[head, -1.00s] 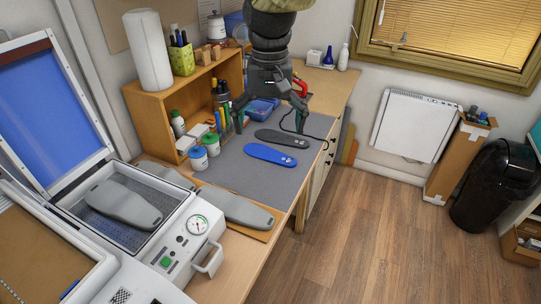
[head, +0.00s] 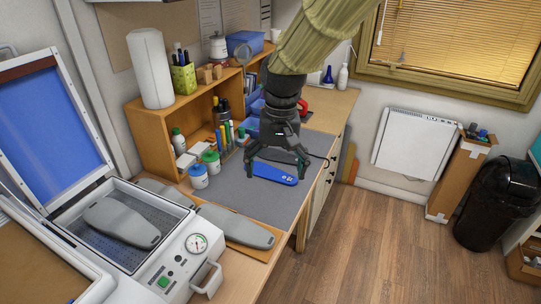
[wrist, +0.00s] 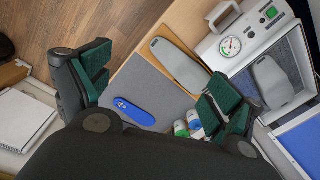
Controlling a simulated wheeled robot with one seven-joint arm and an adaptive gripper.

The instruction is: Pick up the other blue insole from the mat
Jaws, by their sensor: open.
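The blue insole (head: 275,173) lies flat on the grey mat (head: 228,194), with white marks at its right end. In the wrist view the blue insole (wrist: 134,112) lies between the two fingers, nearer the left one. My gripper (head: 276,170) is open and empty, pointing down over the mat around the insole in the head view. In the wrist view my gripper (wrist: 158,92) shows both green-padded fingers spread, apparently still above the insole.
White jars (head: 198,176) and upright markers stand at the mat's left edge, before a wooden shelf (head: 160,130). An open press (head: 190,250) with a grey foot form (head: 122,222) is at front left. Another grey form (head: 236,226) lies beside it. The mat's front is clear.

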